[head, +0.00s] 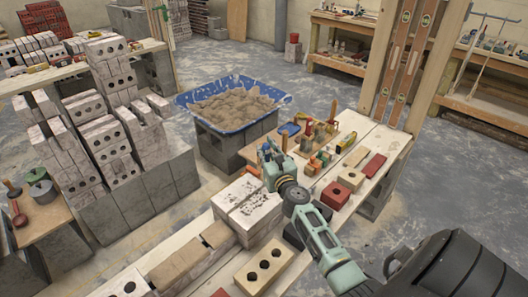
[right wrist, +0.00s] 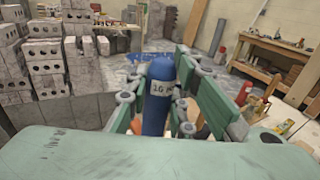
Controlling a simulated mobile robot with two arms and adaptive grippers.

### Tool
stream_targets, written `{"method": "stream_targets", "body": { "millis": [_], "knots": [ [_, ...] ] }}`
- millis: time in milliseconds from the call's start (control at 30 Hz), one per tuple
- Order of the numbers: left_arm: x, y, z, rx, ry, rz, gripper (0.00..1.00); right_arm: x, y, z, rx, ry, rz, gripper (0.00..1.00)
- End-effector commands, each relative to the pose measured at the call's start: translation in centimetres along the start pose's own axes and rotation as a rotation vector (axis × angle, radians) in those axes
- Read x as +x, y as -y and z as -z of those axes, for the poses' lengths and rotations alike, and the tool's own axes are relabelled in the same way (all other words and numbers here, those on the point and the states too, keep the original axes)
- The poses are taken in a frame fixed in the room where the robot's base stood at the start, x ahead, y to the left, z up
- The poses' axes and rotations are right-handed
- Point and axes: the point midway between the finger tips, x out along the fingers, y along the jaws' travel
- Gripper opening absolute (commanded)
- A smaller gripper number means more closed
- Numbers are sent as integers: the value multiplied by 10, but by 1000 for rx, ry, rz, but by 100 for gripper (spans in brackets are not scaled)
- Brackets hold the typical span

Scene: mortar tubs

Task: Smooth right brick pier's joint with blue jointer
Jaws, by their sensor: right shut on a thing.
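My right gripper (head: 274,164) is shut on the blue jointer (right wrist: 160,100). In the right wrist view its blue handle with a white label stands upright between the green fingers; its lower end is hidden. In the head view the gripper is above the plank bench, just beyond and right of a pale brick pier (head: 247,207). This pier has dark smears on top and a seam between its bricks. It seems to be the right one; another row of bricks (head: 180,266) lies to its left. I cannot see the jointer's tip touching any joint. My left gripper is not in view.
Behind the gripper, a board holds several small tools (head: 318,134). A red brick (head: 335,195) and a three-holed brick (head: 264,268) lie on the bench. A blue-lined mortar tub (head: 235,103) stands behind, stacked bricks (head: 110,145) at left. Spirit levels (head: 405,60) lean on a post.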

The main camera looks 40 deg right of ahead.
Motion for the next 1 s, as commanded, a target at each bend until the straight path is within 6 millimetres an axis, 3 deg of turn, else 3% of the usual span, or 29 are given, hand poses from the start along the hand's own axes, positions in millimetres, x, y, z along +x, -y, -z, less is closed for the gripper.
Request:
{"method": "stream_targets", "body": {
  "millis": [700, 1000],
  "knots": [
    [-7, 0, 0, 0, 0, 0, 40, -17, -32, 2, 4, -5, -1, 0],
    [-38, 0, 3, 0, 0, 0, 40, -16, -32, -30, 3, -2, -2, 0]
  ]
}}
